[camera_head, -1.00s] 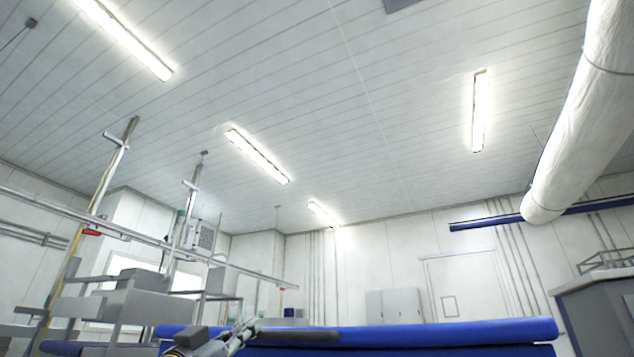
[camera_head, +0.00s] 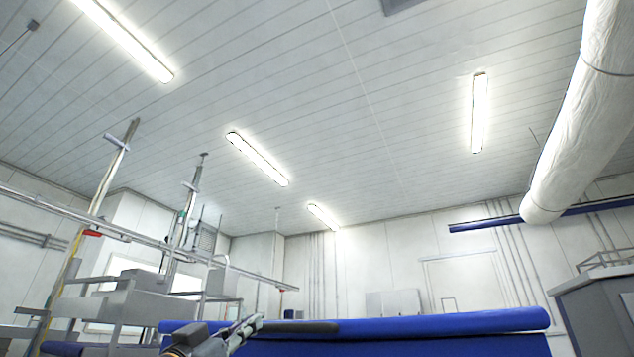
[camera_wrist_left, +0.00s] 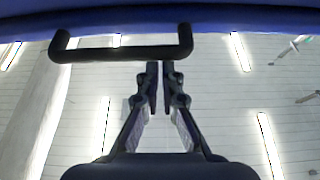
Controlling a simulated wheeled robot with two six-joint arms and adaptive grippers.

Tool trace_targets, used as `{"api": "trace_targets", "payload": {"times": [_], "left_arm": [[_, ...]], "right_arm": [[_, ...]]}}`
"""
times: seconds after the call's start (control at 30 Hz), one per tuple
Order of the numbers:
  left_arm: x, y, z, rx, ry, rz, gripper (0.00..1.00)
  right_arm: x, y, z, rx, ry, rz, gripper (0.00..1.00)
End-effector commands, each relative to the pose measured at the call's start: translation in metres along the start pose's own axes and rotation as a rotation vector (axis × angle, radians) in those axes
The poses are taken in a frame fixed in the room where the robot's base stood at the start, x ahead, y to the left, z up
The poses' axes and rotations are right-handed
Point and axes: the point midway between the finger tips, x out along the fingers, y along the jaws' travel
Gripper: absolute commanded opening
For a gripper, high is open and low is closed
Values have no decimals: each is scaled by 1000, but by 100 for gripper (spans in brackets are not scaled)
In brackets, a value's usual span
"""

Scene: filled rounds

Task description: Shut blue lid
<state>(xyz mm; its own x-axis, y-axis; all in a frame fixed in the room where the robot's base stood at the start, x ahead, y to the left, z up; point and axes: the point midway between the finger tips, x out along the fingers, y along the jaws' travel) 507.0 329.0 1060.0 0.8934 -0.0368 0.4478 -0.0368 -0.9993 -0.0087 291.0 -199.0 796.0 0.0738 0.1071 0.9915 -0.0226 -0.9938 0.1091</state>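The blue lid (camera_head: 440,325) spans the bottom of the head view, with its long rounded edge uppermost; it looks raised. In the left wrist view its blue surface (camera_wrist_left: 240,18) runs along the top. A black bar handle (camera_head: 310,328) is on the lid, and it also shows in the left wrist view (camera_wrist_left: 120,50). My left gripper (camera_head: 255,323) is at the left end of the handle in the head view. In the left wrist view its fingers (camera_wrist_left: 160,68) are nearly together, empty, with tips at or just short of the bar. I cannot tell whether they touch. My right gripper is not in view.
A grey metal frame with a rail (camera_head: 150,245) stands at the left. A grey unit (camera_head: 600,305) stands at the right. A white wrapped duct (camera_head: 585,110) hangs at the upper right. The room above the lid is clear.

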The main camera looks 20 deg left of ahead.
Motion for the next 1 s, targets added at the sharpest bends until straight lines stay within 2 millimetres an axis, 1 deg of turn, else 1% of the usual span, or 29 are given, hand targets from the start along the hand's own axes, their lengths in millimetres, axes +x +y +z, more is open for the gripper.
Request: {"api": "trace_targets", "payload": {"times": [0.03,0.27,0.37,0.47,0.6,0.7,0.8,0.9,1.0], "left_arm": [[2,-2,15,-9,-38,-3,0],[2,-2,15,-10,-38,-3,0],[4,-2,8,-14,-34,-3,0],[10,0,-8,-15,-26,-1,0],[22,3,-43,-11,-11,5,0],[29,3,-65,-7,-4,5,0],[35,4,-82,-3,1,4,0],[39,4,-92,0,3,4,0],[40,4,-96,3,4,2,0]], "right_arm": [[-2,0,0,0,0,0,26],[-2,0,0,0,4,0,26],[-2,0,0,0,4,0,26],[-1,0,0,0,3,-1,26],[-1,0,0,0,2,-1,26],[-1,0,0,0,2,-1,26],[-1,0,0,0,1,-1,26],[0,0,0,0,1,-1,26],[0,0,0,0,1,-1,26]]}}
